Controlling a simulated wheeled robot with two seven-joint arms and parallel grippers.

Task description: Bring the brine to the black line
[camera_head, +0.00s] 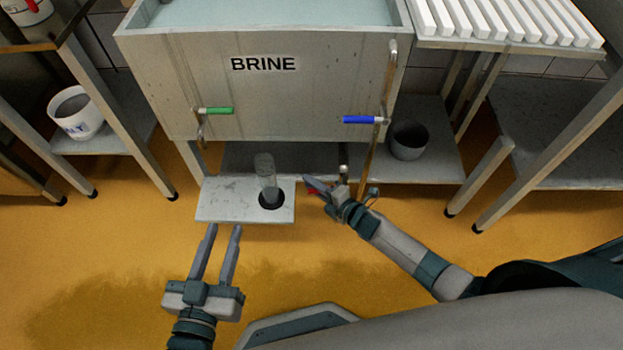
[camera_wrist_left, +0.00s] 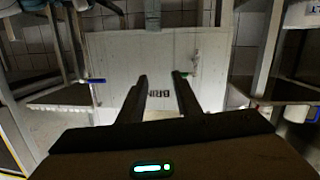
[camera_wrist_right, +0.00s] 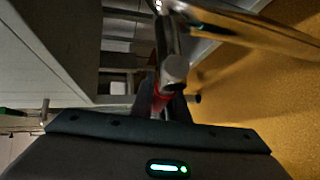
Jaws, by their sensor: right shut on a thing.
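The grey brine tank (camera_head: 265,95), labelled BRINE, stands at the back with pale liquid (camera_head: 270,13) in its top. A green-handled valve (camera_head: 218,111) is at its left and a blue-handled valve (camera_head: 358,119) at its right. A clear glass cylinder (camera_head: 266,172) stands upright on a black disc (camera_head: 272,200) on a small shelf (camera_head: 222,205). I cannot make out a black line. My right gripper (camera_head: 311,186) is shut on a red handle (camera_wrist_right: 160,98) beside the shelf, below the tank. My left gripper (camera_head: 224,227) is open and empty in front of the shelf.
A white bucket (camera_head: 75,112) stands at the left. White slats (camera_head: 500,20) lie on the right-hand table. The floor (camera_head: 90,250) at front left is clear.

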